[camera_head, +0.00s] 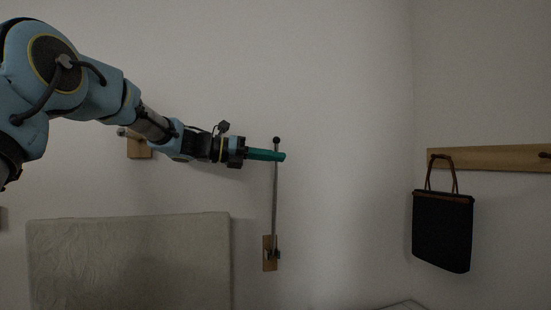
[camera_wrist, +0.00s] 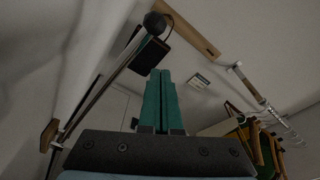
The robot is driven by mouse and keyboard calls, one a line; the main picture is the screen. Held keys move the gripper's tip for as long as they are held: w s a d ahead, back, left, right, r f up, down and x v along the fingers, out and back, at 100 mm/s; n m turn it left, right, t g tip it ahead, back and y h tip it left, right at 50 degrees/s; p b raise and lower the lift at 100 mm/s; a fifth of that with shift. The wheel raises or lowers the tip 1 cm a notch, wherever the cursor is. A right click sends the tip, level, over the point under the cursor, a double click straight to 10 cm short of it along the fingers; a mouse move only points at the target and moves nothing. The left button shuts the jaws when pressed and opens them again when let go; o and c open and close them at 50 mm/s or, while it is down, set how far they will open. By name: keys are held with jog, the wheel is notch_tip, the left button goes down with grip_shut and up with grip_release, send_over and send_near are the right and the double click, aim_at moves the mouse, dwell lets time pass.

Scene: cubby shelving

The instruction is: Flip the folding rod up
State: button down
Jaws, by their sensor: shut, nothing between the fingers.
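The folding rod (camera_head: 275,205) is a thin grey metal rod with a dark ball at its top end. It stands about upright from a small wooden wall plate (camera_head: 268,262). In the wrist view the rod (camera_wrist: 108,84) slants up to its dark ball, left of my fingers. My gripper (camera_head: 283,157) has green fingers and crosses in front of the rod just below the ball. In the wrist view my gripper (camera_wrist: 161,78) has its two fingers together, holding nothing, with a visible gap to the rod. I cannot tell whether any part touches it.
A black bag (camera_head: 442,231) hangs from a wooden rail (camera_head: 490,158) on the right wall. A pale padded panel (camera_head: 130,262) stands at lower left. The wall right of the rod is bare.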

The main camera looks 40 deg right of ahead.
notch_tip(320, 180, up, 10)
jog(key=b, duration=0.1)
jog(key=shift+b, duration=0.4)
dwell(0.6)
